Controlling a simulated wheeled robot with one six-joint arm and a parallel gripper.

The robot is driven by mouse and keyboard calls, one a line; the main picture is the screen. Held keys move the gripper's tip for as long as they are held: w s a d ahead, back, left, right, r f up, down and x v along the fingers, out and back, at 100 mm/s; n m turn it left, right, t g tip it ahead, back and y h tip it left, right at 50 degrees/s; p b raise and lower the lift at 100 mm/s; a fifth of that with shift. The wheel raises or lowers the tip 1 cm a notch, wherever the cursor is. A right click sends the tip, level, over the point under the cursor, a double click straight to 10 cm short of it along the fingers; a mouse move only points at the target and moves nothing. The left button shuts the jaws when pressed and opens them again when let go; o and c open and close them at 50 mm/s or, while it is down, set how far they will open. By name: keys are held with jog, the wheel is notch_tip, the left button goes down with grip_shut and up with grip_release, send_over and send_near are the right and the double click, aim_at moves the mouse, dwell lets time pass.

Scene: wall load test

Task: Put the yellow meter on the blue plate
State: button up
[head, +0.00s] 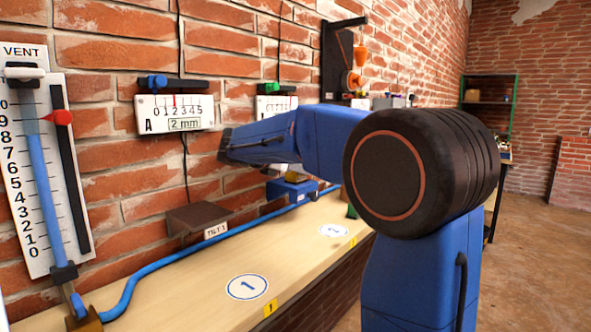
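I cannot make out a yellow meter in the head view. No blue plate can be clearly made out either. A blue block-like object (292,188) sits at the wall side of the wooden bench (185,290), partly hidden by my arm. My blue arm with its large black joint covers the middle and right of the view. My gripper's fingers are not visible, so what it holds cannot be seen.
A VENT gauge (35,170) leans at the left. White scale A (175,113) hangs on the brick wall. A brown bracket (199,218) and blue hose (165,262) are along the bench. Circle 1 (248,287) and circle 2 (334,230) mark clear bench surface.

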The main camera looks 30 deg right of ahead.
jog(key=o, duration=0.3)
jog(key=shift+r, duration=0.15)
jog(key=v, duration=1.2)
